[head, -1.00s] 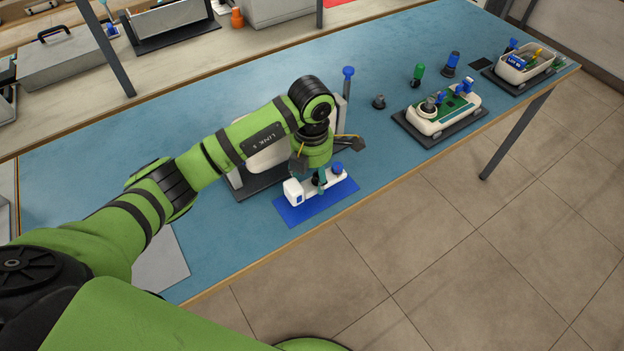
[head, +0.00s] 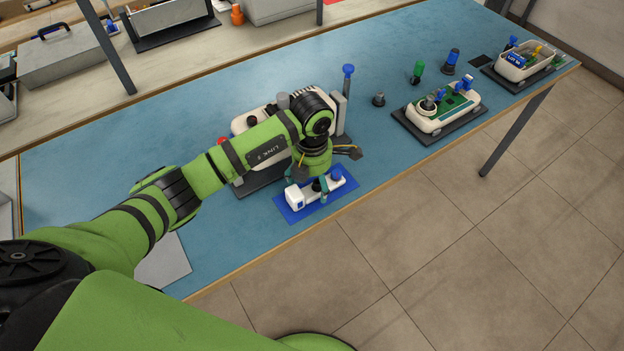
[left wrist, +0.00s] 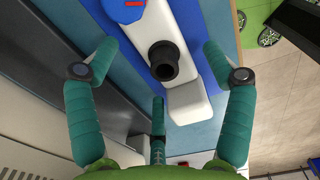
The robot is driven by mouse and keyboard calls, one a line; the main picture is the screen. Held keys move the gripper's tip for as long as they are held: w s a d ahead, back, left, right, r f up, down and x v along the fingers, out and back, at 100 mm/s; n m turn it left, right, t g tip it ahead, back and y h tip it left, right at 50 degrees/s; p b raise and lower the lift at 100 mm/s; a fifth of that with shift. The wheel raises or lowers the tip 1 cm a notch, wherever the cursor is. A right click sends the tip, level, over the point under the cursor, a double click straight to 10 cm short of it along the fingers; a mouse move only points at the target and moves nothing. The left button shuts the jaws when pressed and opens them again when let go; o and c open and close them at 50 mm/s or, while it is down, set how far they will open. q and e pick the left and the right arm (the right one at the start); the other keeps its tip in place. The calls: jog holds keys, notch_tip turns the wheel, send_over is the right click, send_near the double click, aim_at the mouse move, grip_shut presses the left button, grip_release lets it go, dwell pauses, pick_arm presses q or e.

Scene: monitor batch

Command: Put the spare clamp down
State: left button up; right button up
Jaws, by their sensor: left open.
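The spare clamp appears to be the white bar (head: 325,193) with a blue knob, a black post and a white end block. It lies flat on the blue mat (head: 295,216) near the table's front edge. The bar also shows in the left wrist view (left wrist: 188,104), with its black post between my fingers. My left gripper (head: 322,180) is right above the bar. In the left wrist view its teal fingers (left wrist: 160,62) are spread wide, with visible gaps to the post. The arm hides part of the bar in the head view. My right gripper is not in view.
Behind the mat stands a white housing (head: 243,124) on a dark base, partly behind my arm. A blue-topped post (head: 348,80) rises beside it. A white unit with a green board (head: 455,107) and a white bin (head: 525,68) stand farther right.

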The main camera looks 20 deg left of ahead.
aim_at(312, 181)
pick_arm(q)
jog(key=shift+r, duration=0.1)
jog(key=shift+r, duration=0.25)
notch_tip(312, 181, up, 12)
jog(key=b, duration=0.2)
jog(key=shift+f+b, duration=0.15)
jog(key=shift+b, duration=0.15)
